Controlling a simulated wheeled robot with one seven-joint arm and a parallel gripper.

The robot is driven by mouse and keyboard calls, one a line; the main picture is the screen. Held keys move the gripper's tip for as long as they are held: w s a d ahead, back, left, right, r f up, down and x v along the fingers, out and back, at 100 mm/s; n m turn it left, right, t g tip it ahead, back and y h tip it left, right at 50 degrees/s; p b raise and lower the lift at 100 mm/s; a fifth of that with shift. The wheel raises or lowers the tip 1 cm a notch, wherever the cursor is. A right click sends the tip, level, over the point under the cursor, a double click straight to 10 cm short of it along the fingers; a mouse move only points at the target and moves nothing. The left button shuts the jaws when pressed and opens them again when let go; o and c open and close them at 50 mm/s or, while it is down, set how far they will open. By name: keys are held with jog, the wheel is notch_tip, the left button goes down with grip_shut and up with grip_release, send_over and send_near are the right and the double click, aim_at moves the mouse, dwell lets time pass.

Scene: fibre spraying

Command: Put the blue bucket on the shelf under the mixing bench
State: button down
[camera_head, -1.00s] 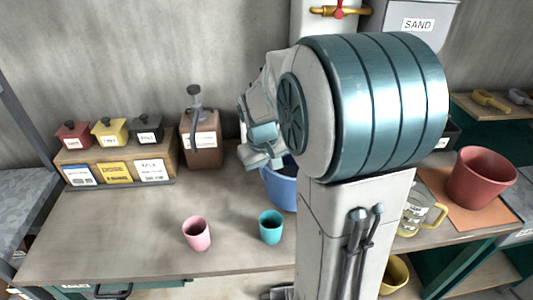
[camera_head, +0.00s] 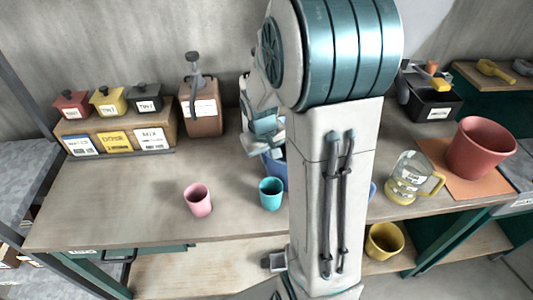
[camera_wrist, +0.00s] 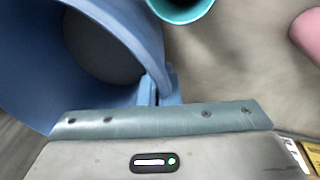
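The blue bucket (camera_head: 273,172) stands behind my arm in the head view, mostly hidden, over the mixing bench (camera_head: 130,205). In the wrist view the bucket (camera_wrist: 45,65) fills the left side, its open mouth partly facing the camera. My gripper (camera_wrist: 157,92) is at the bucket's rim, its fingers close together with the rim wall between them. In the head view the fingertips are hidden. I cannot tell whether the bucket touches the bench top. The lower shelf (camera_head: 190,272) shows below the bench front, with bare board at left of my arm.
A teal cup (camera_head: 271,194) and a pink cup (camera_head: 198,200) stand close to the bucket. A glass jug (camera_head: 405,180) and a red bucket (camera_head: 480,148) are at right. A yellow bucket (camera_head: 384,241) stands on the lower shelf at right. A pump container (camera_head: 201,108) stands behind.

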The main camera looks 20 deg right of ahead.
jog(key=shift+f, duration=0.1)
jog(key=c, duration=1.6)
grip_release()
jog(key=shift+c, duration=0.2)
notch_tip(320, 180, up, 11)
jog(key=s+a, duration=0.1)
jog(key=a, duration=0.1)
jog(key=s+a+r+t, duration=0.1)
jog(key=s+a, duration=0.2)
jog(key=s, duration=0.4)
jog(key=s+a+t+y, duration=0.1)
jog(key=s+a, duration=0.2)
jog(key=s, duration=0.3)
jog(key=shift+s+a+r+b, duration=0.15)
jog(key=shift+s+r+b, duration=0.15)
jog(key=shift+s+r, duration=0.1)
jog(key=shift+s+a+f, duration=0.2)
jog(key=shift+s, duration=0.25)
jog(key=shift+c, duration=1)
